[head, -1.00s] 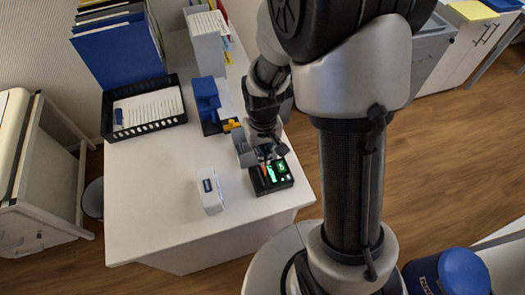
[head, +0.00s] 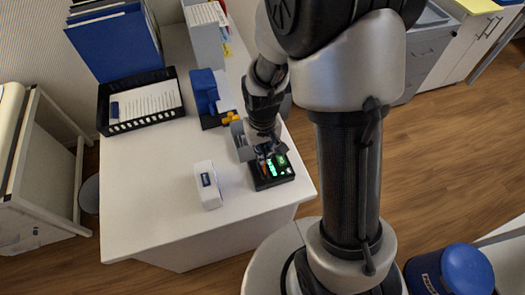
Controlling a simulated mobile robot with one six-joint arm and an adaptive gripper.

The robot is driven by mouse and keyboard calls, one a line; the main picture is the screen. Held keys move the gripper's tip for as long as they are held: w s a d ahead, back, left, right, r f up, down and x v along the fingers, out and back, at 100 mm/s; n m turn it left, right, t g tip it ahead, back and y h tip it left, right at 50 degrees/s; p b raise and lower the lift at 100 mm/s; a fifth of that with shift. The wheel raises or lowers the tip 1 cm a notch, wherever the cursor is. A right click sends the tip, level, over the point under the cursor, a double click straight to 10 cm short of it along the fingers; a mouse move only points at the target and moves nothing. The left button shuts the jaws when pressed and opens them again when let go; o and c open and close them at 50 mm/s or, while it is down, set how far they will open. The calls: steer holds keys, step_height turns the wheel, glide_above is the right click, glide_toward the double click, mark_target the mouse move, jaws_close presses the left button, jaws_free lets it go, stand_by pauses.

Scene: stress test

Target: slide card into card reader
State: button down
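The card reader (head: 284,176) is a small black box with glowing green displays, near the front right corner of the white desk. My gripper (head: 263,158) points down at the reader's rear left side, right over or against it. A small orange-red strip (head: 263,167) shows below the fingers at the reader's left part; I cannot tell whether it is the card or part of the reader. No card can be clearly made out. The fingers are small and partly hidden, so their opening is unclear.
A white box (head: 207,184) stands left of the reader. Behind are a blue dispenser-like object (head: 204,92), a black tray (head: 150,122) with paper, and blue binders (head: 117,50). The desk's front left (head: 140,215) is clear. A blue bin (head: 462,270) stands at lower right.

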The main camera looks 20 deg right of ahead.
steer(key=shift+f+b, duration=1.5)
steer(key=shift+f, duration=0.65)
steer(key=c, duration=1.7)
jaws_free()
steer(key=shift+r, duration=0.1)
step_height(320, 180, up, 12)
steer(key=shift+f, duration=0.1)
